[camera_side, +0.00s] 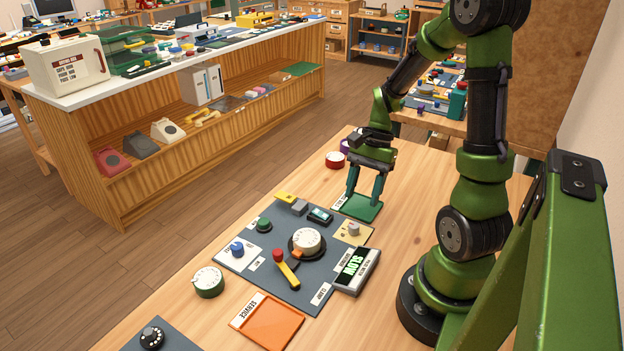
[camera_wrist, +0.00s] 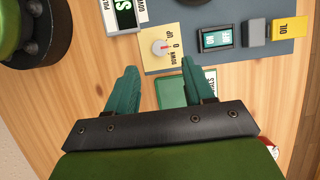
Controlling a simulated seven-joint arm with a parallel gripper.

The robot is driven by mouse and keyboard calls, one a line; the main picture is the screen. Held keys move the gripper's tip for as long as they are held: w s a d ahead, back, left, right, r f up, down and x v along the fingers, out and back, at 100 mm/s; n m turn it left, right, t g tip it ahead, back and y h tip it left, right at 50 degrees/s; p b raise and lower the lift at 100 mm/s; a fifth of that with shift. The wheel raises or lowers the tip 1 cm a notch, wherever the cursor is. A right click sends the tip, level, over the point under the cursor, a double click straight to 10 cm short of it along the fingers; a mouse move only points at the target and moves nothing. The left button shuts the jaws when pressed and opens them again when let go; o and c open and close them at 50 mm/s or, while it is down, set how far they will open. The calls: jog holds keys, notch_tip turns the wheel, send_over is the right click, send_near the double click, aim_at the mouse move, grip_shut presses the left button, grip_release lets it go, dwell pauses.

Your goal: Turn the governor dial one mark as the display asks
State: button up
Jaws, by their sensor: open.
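The display (camera_side: 355,268) at the right edge of the grey mat reads SLOW; its end also shows in the wrist view (camera_wrist: 124,14). Beside it, a small pale knob (camera_side: 353,229) sits on a yellow card, apparently the governor dial. In the wrist view the knob (camera_wrist: 161,47) has a reddish mark, and its card reads UP, 0 and DOWN. I cannot tell its exact setting. My gripper (camera_side: 363,202) points down, open and empty, over the green tray (camera_side: 366,212). In the wrist view its fingertips (camera_wrist: 159,68) are spread just short of the knob, not touching it.
An orange tray (camera_side: 275,323) lies in front.

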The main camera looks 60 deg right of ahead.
aim_at(354, 225)
jog(key=x, duration=0.7)
jog(key=shift+a+f, duration=0.1)
jog(key=shift+f, duration=0.15)
grip_shut()
